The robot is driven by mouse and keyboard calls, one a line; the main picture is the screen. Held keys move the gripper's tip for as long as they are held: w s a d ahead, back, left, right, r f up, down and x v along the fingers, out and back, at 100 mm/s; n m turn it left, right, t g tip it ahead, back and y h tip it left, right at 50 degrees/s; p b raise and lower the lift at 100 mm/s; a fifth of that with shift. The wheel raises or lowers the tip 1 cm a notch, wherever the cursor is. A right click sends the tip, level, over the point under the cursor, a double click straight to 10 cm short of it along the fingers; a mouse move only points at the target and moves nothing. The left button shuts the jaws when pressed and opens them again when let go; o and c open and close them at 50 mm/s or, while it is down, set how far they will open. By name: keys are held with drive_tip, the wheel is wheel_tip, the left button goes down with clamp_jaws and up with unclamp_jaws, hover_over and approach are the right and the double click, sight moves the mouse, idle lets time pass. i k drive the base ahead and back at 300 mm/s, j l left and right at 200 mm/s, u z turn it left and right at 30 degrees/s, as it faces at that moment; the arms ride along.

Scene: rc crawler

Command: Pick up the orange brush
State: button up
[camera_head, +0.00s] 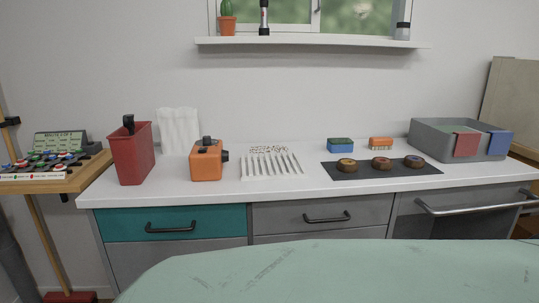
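The orange brush (381,142) lies at the back of the white counter, right of centre, with its orange back up and pale bristles below. It is small in this view. A blue and green sponge-like block (340,145) is to its left, apart from it. A dark mat (340,172) with three brown round pieces lies in front of it. My gripper is not in view.
A grey bin (428,146) with red and blue cloths stands right of the brush. Left along the counter (225,191) are a white rack (271,166), an orange box-like device (206,160) and a red container (132,155). A shelf (310,41) hangs above.

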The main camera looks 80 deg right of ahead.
sight(376, 143)
drive_tip(key=z, duration=3.3)
